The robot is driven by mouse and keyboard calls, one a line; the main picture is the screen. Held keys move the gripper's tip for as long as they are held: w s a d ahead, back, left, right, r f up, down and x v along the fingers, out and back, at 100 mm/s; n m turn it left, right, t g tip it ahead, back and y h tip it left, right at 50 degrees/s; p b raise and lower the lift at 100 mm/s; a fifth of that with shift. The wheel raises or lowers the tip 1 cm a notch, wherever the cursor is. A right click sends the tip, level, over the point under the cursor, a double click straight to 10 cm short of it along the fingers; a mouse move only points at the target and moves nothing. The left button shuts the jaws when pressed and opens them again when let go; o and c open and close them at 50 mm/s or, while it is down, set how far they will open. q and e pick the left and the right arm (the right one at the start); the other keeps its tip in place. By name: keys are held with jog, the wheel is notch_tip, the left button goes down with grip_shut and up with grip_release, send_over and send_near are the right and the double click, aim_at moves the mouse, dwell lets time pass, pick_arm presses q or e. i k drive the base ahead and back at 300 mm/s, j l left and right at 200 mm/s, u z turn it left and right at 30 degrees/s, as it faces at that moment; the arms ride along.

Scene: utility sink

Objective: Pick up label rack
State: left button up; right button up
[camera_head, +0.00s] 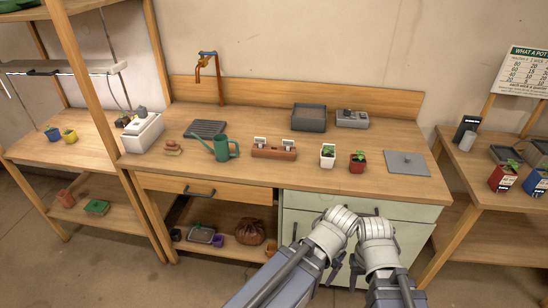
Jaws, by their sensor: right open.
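The label rack looks to be the low terracotta-brown block (274,153) with small white tags standing at its two ends. It rests on the wooden bench top, between a green watering can (222,149) and a small white plant pot (327,158). My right gripper (376,215) is open, in front of the bench's pale cabinet drawers, lower and to the right of the rack. My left gripper (343,214) is close beside it on the left, and its jaws cannot be made out. Neither gripper touches the rack.
A red plant pot (357,164) and a flat grey plate (407,163) lie to the right on the bench. A dark tray (309,118) stands behind the rack. The front strip of the bench below the rack is clear.

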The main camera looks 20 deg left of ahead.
aim_at(268, 152)
jog(key=i+j, duration=0.1)
jog(key=j, duration=1.35)
jog(key=i+j, duration=0.15)
jog(key=j, duration=1.3)
jog(key=i+j, duration=0.15)
jog(key=j, duration=0.6)
jog(key=z, duration=1.05)
